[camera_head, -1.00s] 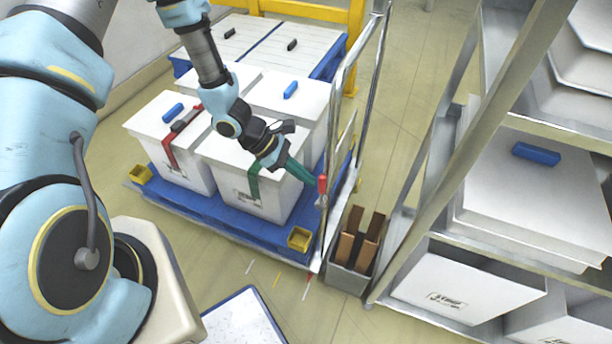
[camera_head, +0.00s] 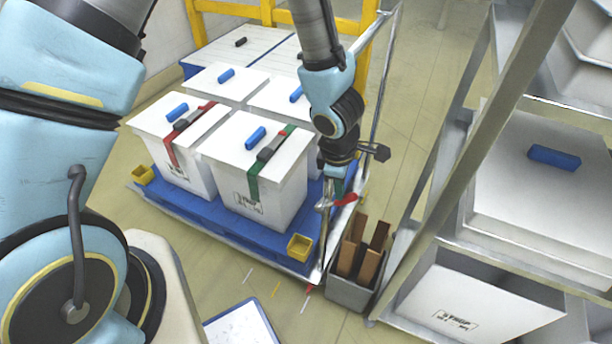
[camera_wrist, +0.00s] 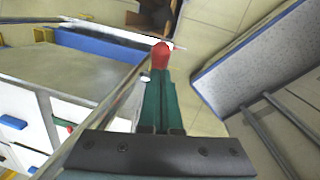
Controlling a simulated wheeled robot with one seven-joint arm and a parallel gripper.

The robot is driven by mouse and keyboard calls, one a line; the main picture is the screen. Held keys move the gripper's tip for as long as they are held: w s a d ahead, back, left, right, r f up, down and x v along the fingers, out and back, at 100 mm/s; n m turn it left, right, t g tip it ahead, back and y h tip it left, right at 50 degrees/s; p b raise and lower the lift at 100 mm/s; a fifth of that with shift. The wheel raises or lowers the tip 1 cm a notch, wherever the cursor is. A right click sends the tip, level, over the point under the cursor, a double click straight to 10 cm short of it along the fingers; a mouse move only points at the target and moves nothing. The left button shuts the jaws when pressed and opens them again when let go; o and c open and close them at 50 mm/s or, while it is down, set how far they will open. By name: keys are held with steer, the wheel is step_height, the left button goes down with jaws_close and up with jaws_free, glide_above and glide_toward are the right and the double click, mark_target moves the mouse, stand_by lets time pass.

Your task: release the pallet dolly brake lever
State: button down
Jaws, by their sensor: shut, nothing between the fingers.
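The brake lever has a red grip (camera_head: 345,200), which sits low on the metal frame at the right end of the blue pallet dolly (camera_head: 215,222). The grip lies tilted over to the right in the head view. In the wrist view the red grip (camera_wrist: 161,54) shows straight beyond the fingertips. My gripper (camera_head: 346,188) points down at the lever, just above or against the grip; I cannot tell if they touch. Its green fingers (camera_wrist: 160,78) are together with nothing between them. The lever's lower part is mostly hidden.
White lidded boxes (camera_head: 262,165) with blue handles and straps stand on the dolly. A grey bin (camera_head: 350,290) with brown pieces stands close by the lever. A metal shelf (camera_head: 455,165) rises at right. Open floor lies in front, with a blue-edged board (camera_head: 242,325).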

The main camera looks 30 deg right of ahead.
steer(key=s+d+f+t+y+p, duration=0.2)
steer(key=s+f+t+p, duration=0.1)
steer(key=s+f+p, duration=0.1)
steer(key=shift+s+d+p, duration=0.2)
steer(key=shift+d+p, duration=0.2)
steer(key=shift+p, duration=0.2)
steer(key=shift+s, duration=0.15)
step_height(320, 180, up, 10)
steer(key=shift+w, duration=0.2)
stand_by(0.5)
steer(key=shift+w+a, duration=0.1)
steer(key=shift+w, duration=0.05)
stand_by(0.5)
